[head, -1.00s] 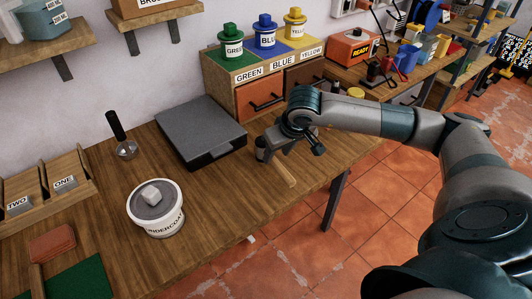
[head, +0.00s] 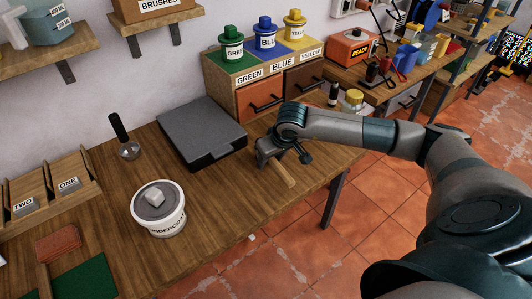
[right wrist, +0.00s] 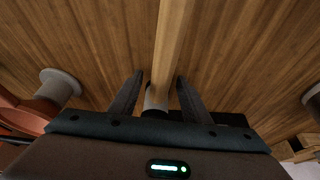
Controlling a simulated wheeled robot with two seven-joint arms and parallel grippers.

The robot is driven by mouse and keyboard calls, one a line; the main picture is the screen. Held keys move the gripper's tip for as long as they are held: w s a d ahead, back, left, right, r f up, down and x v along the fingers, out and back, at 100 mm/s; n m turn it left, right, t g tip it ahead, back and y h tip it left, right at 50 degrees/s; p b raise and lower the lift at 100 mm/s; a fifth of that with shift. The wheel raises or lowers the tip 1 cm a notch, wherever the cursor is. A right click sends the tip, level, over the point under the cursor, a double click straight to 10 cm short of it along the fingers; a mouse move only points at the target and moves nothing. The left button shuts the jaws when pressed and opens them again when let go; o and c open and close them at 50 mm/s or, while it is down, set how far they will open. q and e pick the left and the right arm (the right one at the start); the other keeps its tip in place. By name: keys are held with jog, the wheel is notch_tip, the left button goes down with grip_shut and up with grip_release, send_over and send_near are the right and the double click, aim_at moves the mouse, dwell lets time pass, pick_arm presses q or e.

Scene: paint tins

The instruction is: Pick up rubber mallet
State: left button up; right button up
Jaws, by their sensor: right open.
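The rubber mallet lies at the right end of the wooden workbench, and its pale wooden handle (head: 284,174) points toward the front edge. In the head view my right gripper (head: 268,155) is low over it and hides most of its head. In the right wrist view the handle (right wrist: 173,45) runs away between the two dark fingers of my right gripper (right wrist: 158,95), which stand apart. The handle is nearer the right finger, and a grey and black part shows close to the palm. My left gripper is not in view.
A grey case (head: 201,133) lies left of my right gripper. An UNDERCOAT tin (head: 160,222) stands near the front edge. A drawer unit (head: 262,98) with paint tins on top stands behind. A yellow-lidded jar (head: 353,101) is close behind my forearm.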

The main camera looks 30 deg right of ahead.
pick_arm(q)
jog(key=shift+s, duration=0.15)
pick_arm(e)
jog(key=shift+f, duration=0.15)
grip_shut()
jog(key=shift+w, duration=0.1)
jog(key=shift+r, duration=0.2)
